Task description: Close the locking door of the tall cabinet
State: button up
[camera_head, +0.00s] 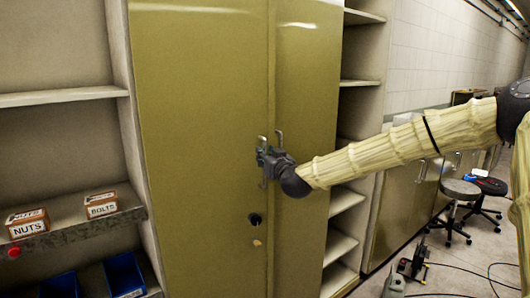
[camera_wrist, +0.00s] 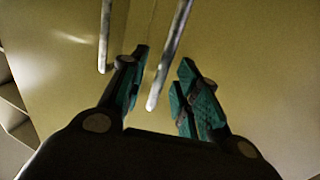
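The tall olive-yellow cabinet has a wide left door (camera_head: 195,130) and a narrower-looking right door (camera_head: 307,110). They meet at a vertical seam and look nearly flush; I cannot tell whether a small gap remains. Metal bar handles (camera_head: 279,139) stand on both sides of the seam. The left door has a dark lock (camera_head: 255,219) below its handle. My gripper (camera_head: 266,160) is at the handles. In the wrist view my gripper (camera_wrist: 163,88) is open, with one handle bar (camera_wrist: 169,55) between its fingers, and the other bar (camera_wrist: 105,35) outside the left finger.
Open shelves stand on both sides of the cabinet. A left shelf holds NUTS (camera_head: 27,223) and BOLTS (camera_head: 101,205) boxes, with blue bins (camera_head: 124,275) below. At right are stools (camera_head: 460,188), and cables lie on the floor.

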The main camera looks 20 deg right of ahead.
jog(key=shift+w+a, duration=0.1)
jog(key=shift+w, duration=0.85)
grip_shut()
